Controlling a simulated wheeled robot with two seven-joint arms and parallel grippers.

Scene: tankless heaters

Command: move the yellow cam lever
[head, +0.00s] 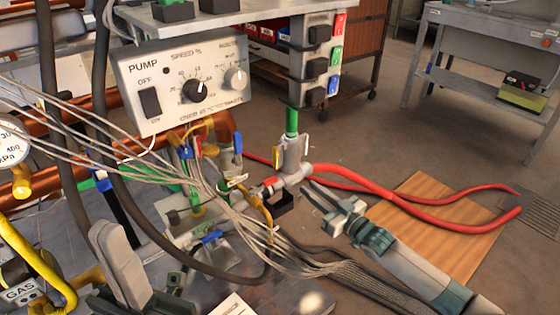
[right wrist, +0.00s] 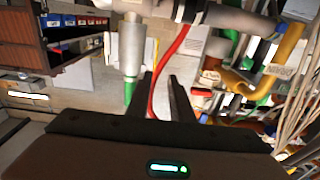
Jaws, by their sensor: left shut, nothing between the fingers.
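My right gripper (head: 322,203) is open and empty, below and right of the coupling, apart from the lever. My left gripper (head: 104,228) is shut and empty at the lower left, away from the coupling.
A bundle of grey wires (head: 225,205) and dark hoses cross left of the coupling. A pump control box (head: 188,80) hangs above. Red hoses (head: 440,222) run right over a wooden floor panel (head: 425,190).

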